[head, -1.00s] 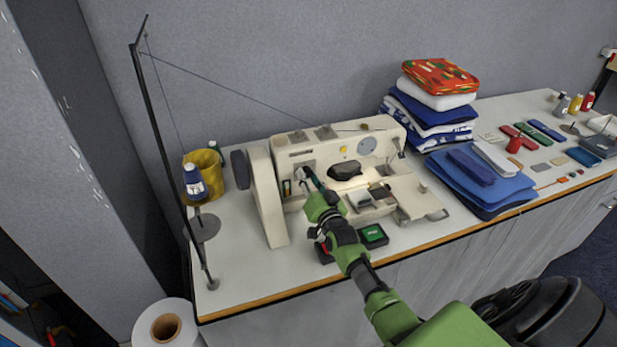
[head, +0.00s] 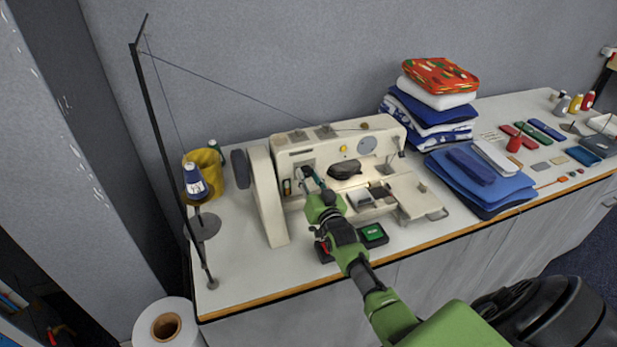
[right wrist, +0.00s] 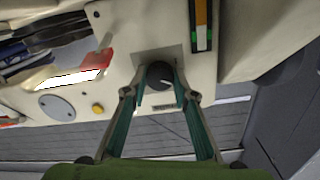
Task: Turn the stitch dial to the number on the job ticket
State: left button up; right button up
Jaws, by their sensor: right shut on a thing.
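The cream sewing machine (head: 330,150) stands on the table's left part. A dark round stitch dial (right wrist: 160,75) sits on a square plate on its front. In the right wrist view the two fingertips of my right gripper (right wrist: 160,88) are closed on either side of the dial. In the head view the right gripper (head: 313,180) reaches the machine's front and hides most of the dial. A light mark shows on the dial, but I cannot read its number. I cannot make out a job ticket's number in these frames. My left gripper is not in view.
A box with a green button (head: 373,232) lies under my right arm. Folded cloth (head: 480,180) is stacked to the right.

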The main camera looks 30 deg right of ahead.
jog(key=o, duration=1.1)
jog(key=shift+f, duration=0.1)
jog(key=v, duration=1.2)
